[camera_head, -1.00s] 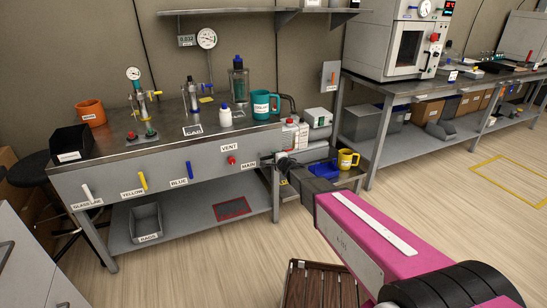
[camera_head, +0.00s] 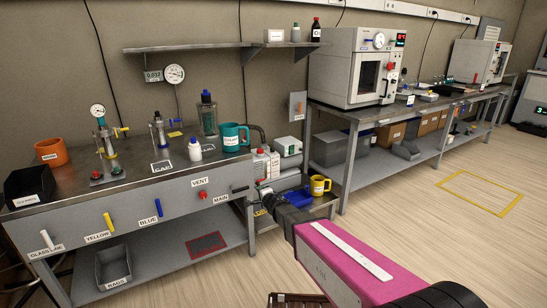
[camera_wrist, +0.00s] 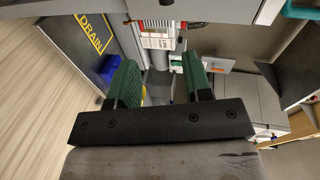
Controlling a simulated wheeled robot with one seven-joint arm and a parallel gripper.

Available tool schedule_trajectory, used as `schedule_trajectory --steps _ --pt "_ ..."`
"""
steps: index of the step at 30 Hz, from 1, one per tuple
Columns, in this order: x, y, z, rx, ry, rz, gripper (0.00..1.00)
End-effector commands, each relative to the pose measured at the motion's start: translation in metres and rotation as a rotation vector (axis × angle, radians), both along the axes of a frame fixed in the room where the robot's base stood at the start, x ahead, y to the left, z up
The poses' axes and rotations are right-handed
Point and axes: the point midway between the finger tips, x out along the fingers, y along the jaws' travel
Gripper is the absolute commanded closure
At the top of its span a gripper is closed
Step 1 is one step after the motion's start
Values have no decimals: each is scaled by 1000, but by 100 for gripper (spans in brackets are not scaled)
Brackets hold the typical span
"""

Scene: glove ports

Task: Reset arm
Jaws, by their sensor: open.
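My gripper (camera_wrist: 158,82) shows in the wrist view with two green fingers held apart and nothing between them. In the head view my gripper (camera_head: 262,205) is at the end of my pink arm, in front of the right end of the grey bench (camera_head: 150,203). The fingertips are small and partly blurred there.
A yellow mug (camera_head: 319,185) and a blue bin (camera_head: 324,205) stand just beyond my gripper. The bench front carries white, yellow and blue handles and a red VENT knob (camera_head: 203,194). A second bench (camera_head: 352,115) holds an oven. The floor at the right is clear.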

Motion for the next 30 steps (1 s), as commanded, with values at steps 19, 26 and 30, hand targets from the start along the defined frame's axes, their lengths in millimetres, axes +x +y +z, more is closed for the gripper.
schedule_trajectory --steps 19,26,30 --pt "-103 -251 -30 -980 464 -19 55" --pt "-181 -296 -34 -1142 683 344 55" --pt "-222 -308 -31 -1160 742 587 55"
